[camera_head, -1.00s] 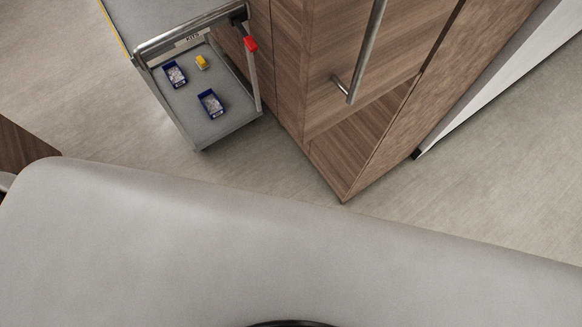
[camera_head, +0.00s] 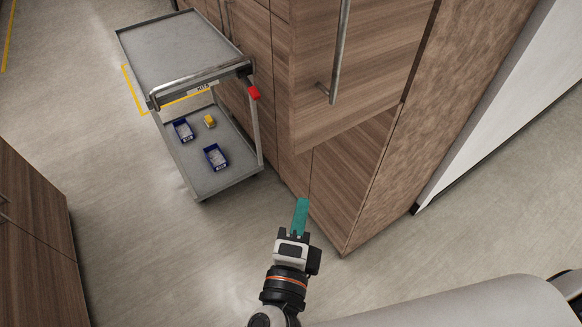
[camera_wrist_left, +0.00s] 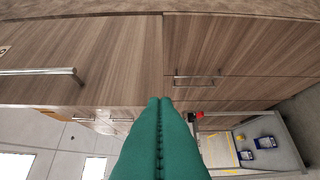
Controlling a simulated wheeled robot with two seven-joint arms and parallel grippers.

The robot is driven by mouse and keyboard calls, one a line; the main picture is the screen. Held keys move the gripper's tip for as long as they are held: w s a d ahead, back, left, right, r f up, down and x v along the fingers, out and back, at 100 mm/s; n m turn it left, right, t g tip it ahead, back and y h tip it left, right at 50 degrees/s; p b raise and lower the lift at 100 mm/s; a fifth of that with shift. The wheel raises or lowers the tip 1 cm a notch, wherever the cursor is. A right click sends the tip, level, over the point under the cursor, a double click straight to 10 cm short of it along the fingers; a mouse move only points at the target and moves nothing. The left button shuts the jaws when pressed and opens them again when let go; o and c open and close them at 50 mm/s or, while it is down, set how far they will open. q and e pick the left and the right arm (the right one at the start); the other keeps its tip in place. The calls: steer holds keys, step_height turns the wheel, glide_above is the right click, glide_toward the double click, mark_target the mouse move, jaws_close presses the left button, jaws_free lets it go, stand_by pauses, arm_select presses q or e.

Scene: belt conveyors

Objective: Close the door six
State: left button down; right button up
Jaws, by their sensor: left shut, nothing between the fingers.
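A tall wooden cabinet has a door (camera_head: 365,55) with a long vertical metal handle (camera_head: 340,50) in the head view. This door seems to stand out from the cabinet, with a dark gap along its right edge. I cannot read a number on it, so I cannot confirm it is door six. My left gripper (camera_head: 300,216), with teal fingers, is shut and empty, low in front of the cabinet's lower panel (camera_head: 350,170). The fingers also show in the left wrist view (camera_wrist_left: 160,140), with wooden fronts (camera_wrist_left: 100,50) and metal handles beyond. My right gripper is not in view.
A metal cart (camera_head: 180,40) with blue bins and a yellow item on its lower shelf stands left of the cabinet. Another wooden cabinet (camera_head: 35,240) is at the far left. The floor between is clear. A white panel (camera_head: 500,90) is at right.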

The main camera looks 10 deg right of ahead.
mark_target(300, 152)
arm_select(q)
steer(key=x, duration=0.3)
steer(key=a+x, duration=0.1)
steer(key=x, duration=0.2)
steer(key=p+x, duration=0.1)
steer(key=x, duration=0.2)
steer(key=shift+w+a, duration=0.35)
steer(key=shift+w+a+f, duration=0.1)
steer(key=shift+w+a, duration=0.2)
steer(key=shift+w, duration=0.2)
steer(key=shift+w, duration=0.15)
